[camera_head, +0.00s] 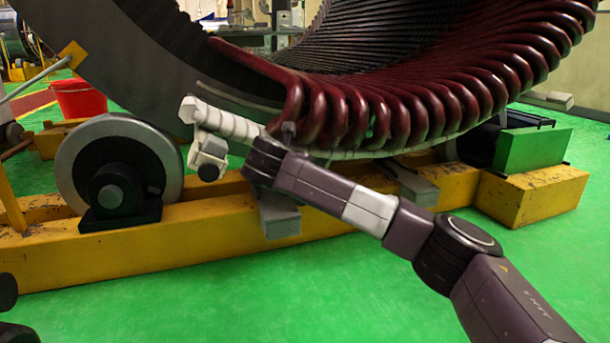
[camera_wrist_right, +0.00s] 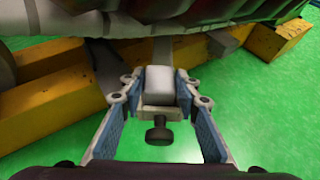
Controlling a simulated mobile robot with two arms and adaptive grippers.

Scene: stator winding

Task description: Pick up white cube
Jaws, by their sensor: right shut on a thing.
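The white cube (camera_wrist_right: 160,86) shows in the right wrist view, between the two fingers of my right gripper (camera_wrist_right: 160,78). The gripper is shut on it, with a blue-padded finger on each side. A black knob (camera_wrist_right: 158,132) stands on the near side below the cube. In the head view my right arm reaches in from the lower right, and its dark wrist is in front of the stator's lower edge. Small pale parts show just left of this wrist; I cannot tell cube from gripper there.
The large stator with dark red coil ends (camera_head: 400,115) hangs over the right gripper. Below it runs a yellow beam (camera_head: 225,240) with grey supports (camera_head: 280,222) and a large roller (camera_head: 118,165). A red bucket (camera_head: 80,100) stands at the back left. The green floor in front is clear.

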